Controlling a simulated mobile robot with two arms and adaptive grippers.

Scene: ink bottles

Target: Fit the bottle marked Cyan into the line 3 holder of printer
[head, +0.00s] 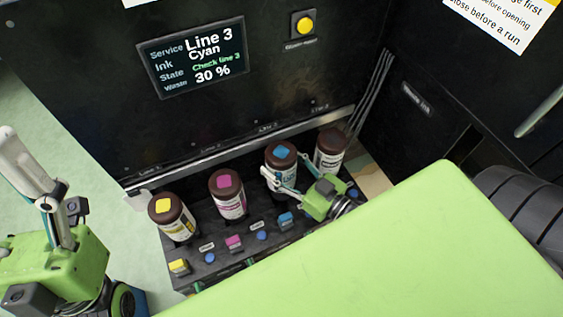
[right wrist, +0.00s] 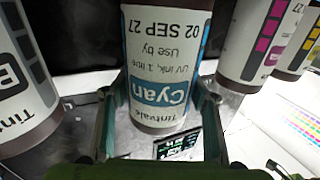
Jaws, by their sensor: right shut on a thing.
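The Cyan bottle (head: 281,158), brown with a blue square on its cap, is upright at the third place from the left in the printer bay. My right gripper (head: 282,188) is shut around it from the front right. In the right wrist view the Cyan bottle (right wrist: 160,65) sits between both fingers, its label upside down. The line 3 holder is hidden beneath and behind the bottle and gripper, so I cannot tell whether the bottle is seated. My left gripper (head: 52,205) is at the far left, away from the bottles; its jaw opening is unclear.
Yellow (head: 172,218) and magenta (head: 227,194) bottles stand left of Cyan; a black-ink bottle (head: 330,150) stands close on its right. Coloured blocks and blue knobs line the bay front. The screen (head: 205,60) reads Line 3, Cyan, Check line 3, 30 %.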

